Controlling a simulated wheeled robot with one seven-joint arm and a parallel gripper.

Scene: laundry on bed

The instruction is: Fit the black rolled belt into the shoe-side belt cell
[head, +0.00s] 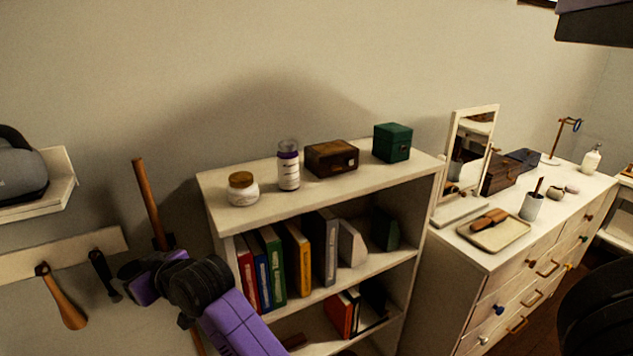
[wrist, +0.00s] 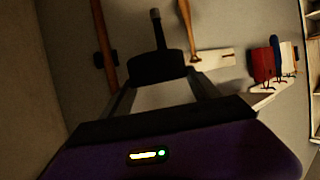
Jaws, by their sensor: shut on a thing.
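My gripper (wrist: 160,80) is shut on a dark rounded thing, which I take to be the black rolled belt (wrist: 157,70), held between the fingertips in the wrist view. In the head view my gripper (head: 128,276) is at the lower left, in front of the wall and left of the bookshelf. The belt cannot be made out clearly there against the dark gripper parts. No belt cell and no shoes can be made out in either view.
A pale wall rail (head: 70,255) carries a wooden-handled tool (head: 66,300) and a black one (head: 103,275) near my gripper. A wooden pole (head: 147,200) stands behind. A bookshelf (head: 315,205) and a dresser (head: 490,262) stand to the right.

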